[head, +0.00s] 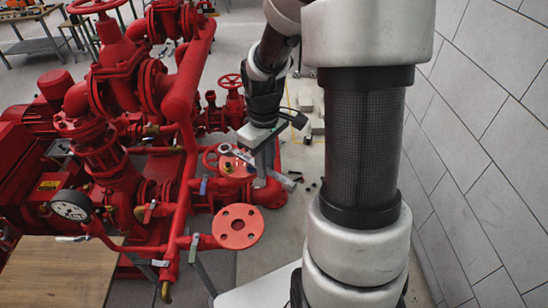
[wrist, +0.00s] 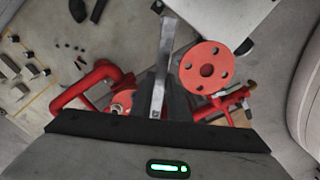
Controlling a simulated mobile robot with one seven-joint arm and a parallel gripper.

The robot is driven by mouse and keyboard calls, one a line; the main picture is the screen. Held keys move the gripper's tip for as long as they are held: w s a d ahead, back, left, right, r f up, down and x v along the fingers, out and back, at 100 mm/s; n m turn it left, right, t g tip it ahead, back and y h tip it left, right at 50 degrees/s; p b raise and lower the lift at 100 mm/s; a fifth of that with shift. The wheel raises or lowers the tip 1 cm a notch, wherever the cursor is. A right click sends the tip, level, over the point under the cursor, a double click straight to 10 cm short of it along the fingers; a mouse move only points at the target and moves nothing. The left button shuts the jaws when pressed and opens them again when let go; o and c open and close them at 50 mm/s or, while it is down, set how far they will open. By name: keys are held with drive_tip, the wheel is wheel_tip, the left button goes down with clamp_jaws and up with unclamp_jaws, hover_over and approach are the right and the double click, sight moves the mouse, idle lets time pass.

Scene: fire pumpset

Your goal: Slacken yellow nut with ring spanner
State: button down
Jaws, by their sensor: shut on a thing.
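My gripper (head: 265,174) points down beside the red pipework and is shut on the grey ring spanner (head: 283,180). The spanner slants from a red flange (head: 236,166) at upper left to the gripper's right side. Its upper-left end lies over or close to this flange; I cannot tell whether it sits around a nut. In the wrist view the spanner shows as a light grey bar (wrist: 166,45) between the dark fingers (wrist: 160,98). I cannot make out the yellow nut clearly in either view.
A red flange with several holes (head: 238,226) faces up nearer to me, also in the wrist view (wrist: 207,68). Red pumps and a pressure gauge (head: 71,206) fill the left. A wooden board (head: 60,270) is at lower left. A tiled wall (head: 485,150) stands at right.

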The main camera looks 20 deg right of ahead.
drive_tip(key=shift+r, duration=0.1)
idle(0.3)
drive_tip(key=shift+f+b, duration=1.8)
drive_tip(key=shift+f, duration=0.75)
drive_tip(key=shift+f+b, duration=1)
drive_tip(key=shift+f, duration=0.35)
drive_tip(key=shift+d, duration=0.1)
drive_tip(key=w+d+n+p, duration=0.7)
drive_tip(key=w+d+n, duration=0.1)
drive_tip(key=w+n, duration=0.4)
drive_tip(key=shift+w+p, duration=0.35)
drive_tip(key=shift+w, duration=0.2)
drive_tip(key=shift+n, duration=0.3)
drive_tip(key=shift+s, duration=0.4)
